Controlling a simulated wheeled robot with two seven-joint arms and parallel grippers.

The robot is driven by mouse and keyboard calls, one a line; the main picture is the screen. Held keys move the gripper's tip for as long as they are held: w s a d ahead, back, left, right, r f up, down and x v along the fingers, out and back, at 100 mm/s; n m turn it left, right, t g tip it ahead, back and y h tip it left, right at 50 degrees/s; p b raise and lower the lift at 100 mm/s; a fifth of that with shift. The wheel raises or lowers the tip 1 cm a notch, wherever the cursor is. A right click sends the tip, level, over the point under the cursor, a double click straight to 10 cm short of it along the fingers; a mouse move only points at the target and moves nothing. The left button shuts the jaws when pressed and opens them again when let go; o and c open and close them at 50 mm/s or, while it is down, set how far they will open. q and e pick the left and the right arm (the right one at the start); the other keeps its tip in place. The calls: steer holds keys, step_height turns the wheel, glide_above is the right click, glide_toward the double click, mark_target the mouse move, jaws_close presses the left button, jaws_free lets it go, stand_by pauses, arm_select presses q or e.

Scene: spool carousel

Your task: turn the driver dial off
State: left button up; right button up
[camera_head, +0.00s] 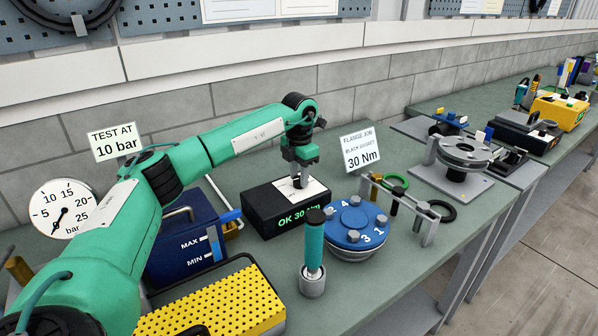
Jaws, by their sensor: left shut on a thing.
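The driver box (262,218) is a black box on the green bench, with a white plate on top. Its front display reads "OK 30 N" in green, the last letter being hard to read. The dark dial (299,184) is on the white plate, partly hidden by my left gripper (299,174). My left arm reaches in from the left and the gripper points down, shut on the dial. The dial's marks are too small to read. My right gripper is not in view.
A teal-handled tool (314,250) stands upright in front of the box. A blue numbered flange (354,225) sits to the right, beside a rack with green and black rings (440,211). A blue tank (185,245) and yellow perforated tray (215,306) lie to the left.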

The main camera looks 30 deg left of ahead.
arm_select(q)
steer(key=n+p, duration=0.1)
steer(key=n, duration=0.4)
steer(key=shift+r, duration=0.1)
steer(key=shift+n+p, duration=0.35)
steer(key=shift+n, duration=0.95)
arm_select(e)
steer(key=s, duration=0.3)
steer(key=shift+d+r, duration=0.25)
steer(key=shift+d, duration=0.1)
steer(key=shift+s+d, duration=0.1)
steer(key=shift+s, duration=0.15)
